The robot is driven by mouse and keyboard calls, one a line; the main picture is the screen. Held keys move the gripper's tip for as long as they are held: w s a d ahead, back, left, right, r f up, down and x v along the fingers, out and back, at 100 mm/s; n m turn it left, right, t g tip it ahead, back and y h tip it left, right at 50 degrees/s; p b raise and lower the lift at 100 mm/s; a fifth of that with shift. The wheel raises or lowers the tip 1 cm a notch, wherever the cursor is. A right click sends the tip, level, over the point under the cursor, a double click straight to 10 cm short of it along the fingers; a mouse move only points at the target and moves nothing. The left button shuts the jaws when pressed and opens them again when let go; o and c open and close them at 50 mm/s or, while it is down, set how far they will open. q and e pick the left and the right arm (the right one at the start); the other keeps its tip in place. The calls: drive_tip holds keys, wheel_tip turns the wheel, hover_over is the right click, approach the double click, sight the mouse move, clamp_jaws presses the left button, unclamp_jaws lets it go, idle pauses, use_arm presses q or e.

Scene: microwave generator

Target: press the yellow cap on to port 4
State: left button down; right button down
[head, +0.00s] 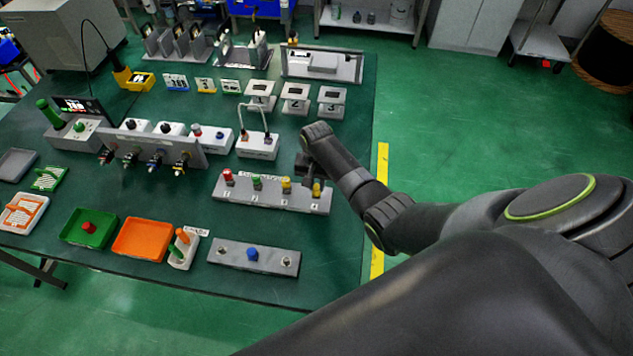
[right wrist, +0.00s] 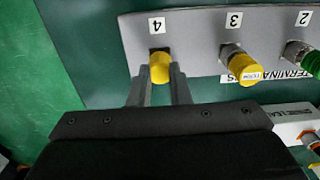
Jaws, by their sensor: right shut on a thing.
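A grey terminal block (head: 262,196) stands near the right edge of the table, with numbered ports in a row. My right gripper (head: 312,178) is over its right end, at port 4. In the right wrist view the gripper (right wrist: 160,80) is shut on a yellow cap (right wrist: 160,67), one finger on each side. The cap is in front of port 4, just below the label 4 (right wrist: 157,25); it hides the port, so I cannot tell how far on it sits. The cap also shows in the head view (head: 317,189). My left gripper is not in view.
Port 3 carries another yellow cap (right wrist: 242,67), close beside the gripper. A green cap (head: 257,182) and a red cap (head: 228,176) are farther left. A grey plate with a blue cap (head: 252,254) lies in front. Numbered grey stands (head: 295,98) are behind.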

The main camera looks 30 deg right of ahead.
sight(316, 187)
drive_tip(key=shift+f+b, duration=0.3)
drive_tip(key=shift+f, duration=0.15)
drive_tip(key=c, duration=1.3)
unclamp_jaws()
drive_tip(key=shift+o, duration=0.2)
drive_tip(key=shift+r, duration=0.1)
wheel_tip(316, 187, up, 17)
